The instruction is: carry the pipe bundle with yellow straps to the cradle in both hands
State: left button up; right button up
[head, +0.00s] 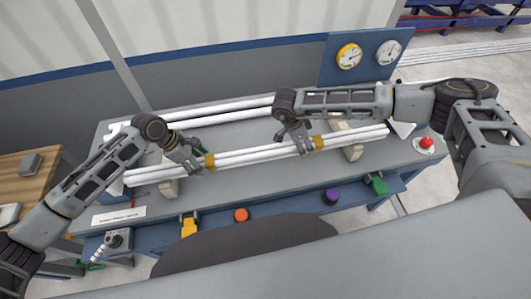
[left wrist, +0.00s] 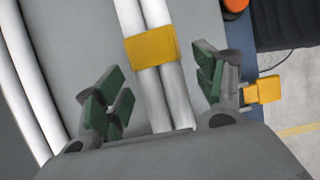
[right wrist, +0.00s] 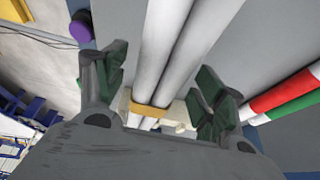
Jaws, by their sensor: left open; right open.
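The pipe bundle (head: 258,155) is a few long white pipes side by side with two yellow straps, lying lengthwise along the front of the grey bench. My left gripper (head: 193,155) is open at its left strap; the left wrist view shows that strap (left wrist: 150,47) and the pipes between the spread fingers. My right gripper (head: 302,142) is open near the right strap (head: 318,142); the right wrist view shows pipes (right wrist: 172,50) between its fingers and the strap (right wrist: 148,111) close by. Cream blocks (head: 170,188) (head: 351,153) stand under the bundle. I cannot tell which supports form the cradle.
More white pipes (head: 215,112) lie behind the bundle. A red button (head: 425,143) sits at the bench's right end. Purple (head: 331,196) and orange (head: 240,215) items lie along the front shelf. A gauge panel (head: 350,75) stands behind.

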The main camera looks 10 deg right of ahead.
pick_arm(q)
jog(key=shift+d+f, duration=0.25)
jog(key=shift+f, duration=0.4)
pick_arm(e)
jog(key=shift+d+f, duration=0.25)
jog(key=shift+f, duration=0.4)
pick_arm(q)
grip_shut()
pick_arm(e)
grip_shut()
